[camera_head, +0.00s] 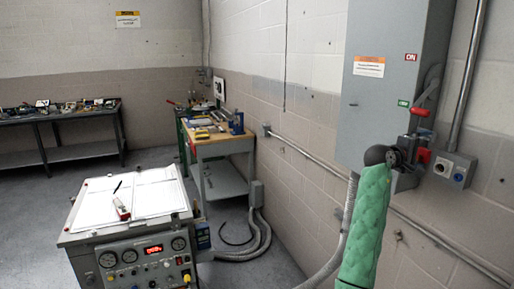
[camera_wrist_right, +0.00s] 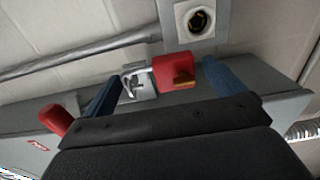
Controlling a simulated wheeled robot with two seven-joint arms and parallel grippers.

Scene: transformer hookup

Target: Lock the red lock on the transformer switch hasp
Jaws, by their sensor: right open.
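The red lock (camera_wrist_right: 173,72) has a brass-coloured keyhole face and sits between my right gripper's two blue fingers in the right wrist view. Its silver shackle is at the metal hasp (camera_wrist_right: 138,86); I cannot tell whether it is fully closed. My right gripper (camera_wrist_right: 162,72) is open around the lock, with visible gaps at both sides. In the head view the right gripper (camera_head: 411,150) is at the switch's side, and the red lock (camera_head: 424,155) shows beside it. The switch's red handle grip (camera_wrist_right: 56,119) is at the left of the wrist view. My left gripper is not in view.
The grey switch box (camera_head: 380,90) is on the right wall. A control console (camera_head: 130,225) and a workbench (camera_head: 222,148) stand to the left.

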